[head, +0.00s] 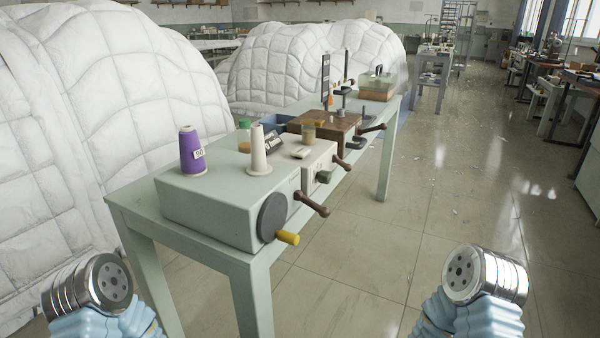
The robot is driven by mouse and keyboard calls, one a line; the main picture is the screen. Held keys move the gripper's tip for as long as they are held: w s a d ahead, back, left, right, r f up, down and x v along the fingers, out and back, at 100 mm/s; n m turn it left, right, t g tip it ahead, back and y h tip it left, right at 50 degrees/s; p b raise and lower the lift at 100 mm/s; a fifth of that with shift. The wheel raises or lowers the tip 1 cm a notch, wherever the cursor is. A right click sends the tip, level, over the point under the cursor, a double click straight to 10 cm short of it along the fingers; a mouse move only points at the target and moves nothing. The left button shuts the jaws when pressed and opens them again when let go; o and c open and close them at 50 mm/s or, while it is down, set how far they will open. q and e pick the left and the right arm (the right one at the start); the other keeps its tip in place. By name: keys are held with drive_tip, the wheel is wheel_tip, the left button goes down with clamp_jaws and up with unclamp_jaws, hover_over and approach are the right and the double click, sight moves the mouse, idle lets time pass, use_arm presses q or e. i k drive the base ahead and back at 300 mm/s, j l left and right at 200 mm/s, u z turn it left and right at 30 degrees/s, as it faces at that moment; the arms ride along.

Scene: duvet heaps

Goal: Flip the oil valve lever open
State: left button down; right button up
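A pale green-grey machine box (215,212) sits on a light green table (133,212). Its near end carries a dark round disc (272,217) with a yellow handle (288,238). Brown levers stick out of its right side: a near one (313,204) and a farther one (342,162), with a small dark green block (324,177) between them. Another brown lever (371,127) is at the brown wooden unit (325,125) behind. I cannot tell which one is the oil valve lever. Parts of both my arms show at the bottom corners, away from the levers; no gripper fingers show.
A purple thread cone (191,150) and a cream cone (259,152) stand on the machine. White quilted duvet heaps (110,110) crowd the table's left and back. The tiled floor (430,215) right of the table is open. Other benches (560,85) stand far right.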

sight(348, 168)
drive_tip(key=i+l, duration=0.1)
drive_tip(key=l, duration=0.9)
drive_tip(key=l+z, duration=0.15)
drive_tip(key=z, duration=0.25)
drive_tip(key=i+l+z, duration=0.1)
drive_tip(key=z, duration=0.35)
